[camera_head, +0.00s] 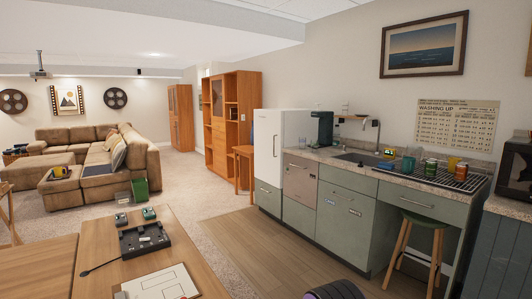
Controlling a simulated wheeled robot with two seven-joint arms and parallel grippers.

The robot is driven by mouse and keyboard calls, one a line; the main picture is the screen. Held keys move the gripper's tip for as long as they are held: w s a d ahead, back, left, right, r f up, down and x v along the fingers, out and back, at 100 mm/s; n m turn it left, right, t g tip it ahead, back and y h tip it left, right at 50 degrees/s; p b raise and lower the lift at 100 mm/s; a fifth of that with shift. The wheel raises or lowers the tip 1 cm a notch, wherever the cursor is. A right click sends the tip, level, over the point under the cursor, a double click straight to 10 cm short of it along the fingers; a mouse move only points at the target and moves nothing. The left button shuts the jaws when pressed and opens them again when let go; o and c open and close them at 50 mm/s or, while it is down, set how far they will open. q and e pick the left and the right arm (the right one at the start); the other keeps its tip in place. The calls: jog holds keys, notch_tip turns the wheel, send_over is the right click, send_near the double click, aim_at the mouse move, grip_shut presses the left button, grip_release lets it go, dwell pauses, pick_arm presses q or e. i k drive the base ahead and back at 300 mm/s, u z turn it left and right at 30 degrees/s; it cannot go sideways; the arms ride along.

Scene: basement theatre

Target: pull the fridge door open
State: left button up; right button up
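The white fridge (264,150) stands at the left end of the kitchen counter, in the middle of the head view. Its front carries a thin, dark upright handle (274,146) near the right edge of the door. The door looks flush with the body, so it appears shut. The inside is hidden. Neither of my grippers shows in the view, and nothing touches the fridge.
A counter (405,171) with green-grey cabinets runs right from the fridge. A green-topped stool (424,219) stands before it. A wooden table (103,240) with electronic parts fills the lower left. The wood floor (262,243) before the fridge is clear. A brown sofa (60,152) stands beyond.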

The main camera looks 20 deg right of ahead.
aim_at(268, 125)
jog(key=z, duration=1.75)
jog(key=i, duration=3.05)
jog(key=u, duration=1.8)
jog(key=i, duration=3.4)
jog(key=z, duration=0.35)
